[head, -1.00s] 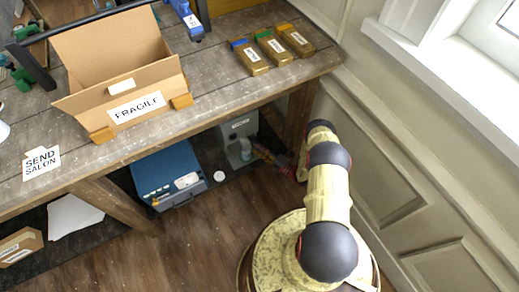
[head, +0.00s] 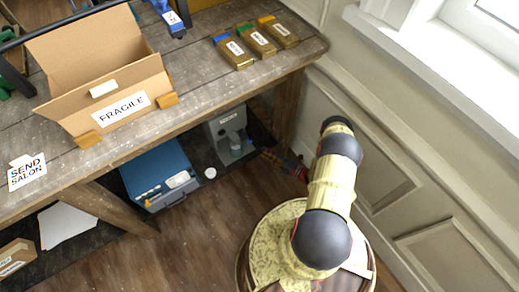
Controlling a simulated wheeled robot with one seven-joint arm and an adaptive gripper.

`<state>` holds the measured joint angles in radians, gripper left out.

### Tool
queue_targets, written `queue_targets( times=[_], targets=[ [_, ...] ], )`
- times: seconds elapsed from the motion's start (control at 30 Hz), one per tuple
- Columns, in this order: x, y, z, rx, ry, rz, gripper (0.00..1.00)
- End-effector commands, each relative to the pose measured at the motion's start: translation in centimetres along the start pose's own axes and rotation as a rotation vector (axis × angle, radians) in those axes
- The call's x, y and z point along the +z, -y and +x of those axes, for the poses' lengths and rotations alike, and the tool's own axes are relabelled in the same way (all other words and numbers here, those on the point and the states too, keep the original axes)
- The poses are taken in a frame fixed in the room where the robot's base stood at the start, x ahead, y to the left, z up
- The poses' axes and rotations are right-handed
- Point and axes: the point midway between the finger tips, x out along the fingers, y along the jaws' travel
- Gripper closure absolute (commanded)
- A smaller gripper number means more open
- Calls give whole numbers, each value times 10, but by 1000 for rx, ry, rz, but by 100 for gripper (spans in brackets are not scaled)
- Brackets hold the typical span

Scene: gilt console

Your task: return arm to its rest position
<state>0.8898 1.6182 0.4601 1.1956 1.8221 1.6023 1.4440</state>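My arm (head: 332,185) rises from its round cream base at the lower middle right, with cream links and dark joints. It stands clear of the table, between the table's right end and the panelled wall. Beyond the last dark joint, a dark and red part that appears to be my gripper (head: 285,165) points left, low beside the table's right leg. It is small and partly hidden by the arm, so its fingers cannot be made out. I see nothing clearly held.
An open cardboard box (head: 110,105) marked FRAGILE stands on the wooden table (head: 200,75). Several small labelled boxes (head: 257,42) lie at its right end. A blue case (head: 160,177) and a grey machine (head: 226,130) sit below. The panelled wall (head: 440,200) is close on the right.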

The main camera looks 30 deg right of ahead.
Motion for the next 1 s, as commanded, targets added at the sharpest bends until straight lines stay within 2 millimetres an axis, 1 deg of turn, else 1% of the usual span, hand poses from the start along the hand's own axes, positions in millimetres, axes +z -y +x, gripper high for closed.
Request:
queue_targets(
  times=[0.1,0.2,0.77,0.87,0.93,0.97,1.0],
  targets=[
    [0,0,-8,0,1,0,63],
    [0,0,-11,0,0,0,63],
    [0,0,-10,0,0,-4,63],
    [-1,1,-10,-4,-1,-48,63],
    [-3,5,-11,-19,-10,-110,63],
    [-7,8,-11,-27,-25,-143,63],
    [-16,12,-12,-39,-57,-188,63]
  ],
)
